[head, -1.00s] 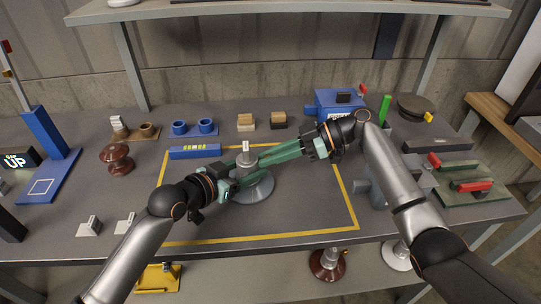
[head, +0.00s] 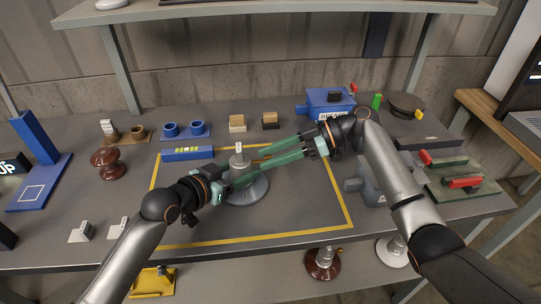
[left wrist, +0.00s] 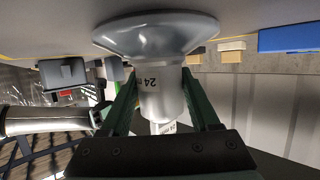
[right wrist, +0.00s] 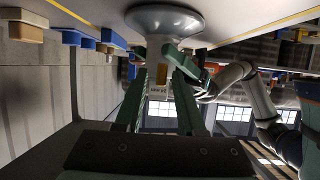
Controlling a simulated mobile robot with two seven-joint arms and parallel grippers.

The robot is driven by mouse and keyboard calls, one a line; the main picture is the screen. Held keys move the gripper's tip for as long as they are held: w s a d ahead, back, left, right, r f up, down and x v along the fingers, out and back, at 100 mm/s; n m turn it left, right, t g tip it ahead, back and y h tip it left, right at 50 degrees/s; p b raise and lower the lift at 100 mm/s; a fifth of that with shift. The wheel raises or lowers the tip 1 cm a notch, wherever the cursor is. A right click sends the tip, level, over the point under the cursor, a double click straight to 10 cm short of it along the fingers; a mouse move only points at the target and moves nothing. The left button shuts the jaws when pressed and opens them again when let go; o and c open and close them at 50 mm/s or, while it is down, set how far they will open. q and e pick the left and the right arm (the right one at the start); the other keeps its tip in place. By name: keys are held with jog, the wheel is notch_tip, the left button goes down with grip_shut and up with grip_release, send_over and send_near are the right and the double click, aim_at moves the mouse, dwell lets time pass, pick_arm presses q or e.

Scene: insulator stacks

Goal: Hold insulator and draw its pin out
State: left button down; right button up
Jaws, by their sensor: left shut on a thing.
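The grey insulator (head: 247,191) stands on the table inside the yellow outline, with a wide skirt and a pale cap marked 24. The left wrist view shows its cap (left wrist: 161,97) between the fingers. My left gripper (head: 233,178) is shut on the cap from the left. My right gripper (head: 262,161) reaches in from the right and is open, its fingertips close to the cap. In the right wrist view a small yellow piece, seemingly the pin (right wrist: 162,76), shows at the cap between the spread fingers. Its fit in the cap is too small to tell.
A blue bar (head: 188,153) lies behind the insulator. Blue cups (head: 186,130), wooden blocks (head: 237,123) and a blue box (head: 326,103) stand at the back. A brown insulator (head: 107,163) is at left. The front of the outlined area is clear.

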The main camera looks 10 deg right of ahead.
pick_arm(q)
jog(key=shift+a, duration=0.1)
pick_arm(e)
jog(key=shift+o, duration=0.2)
jog(key=v, duration=1.2)
pick_arm(q)
jog(key=shift+c, duration=0.2)
grip_release()
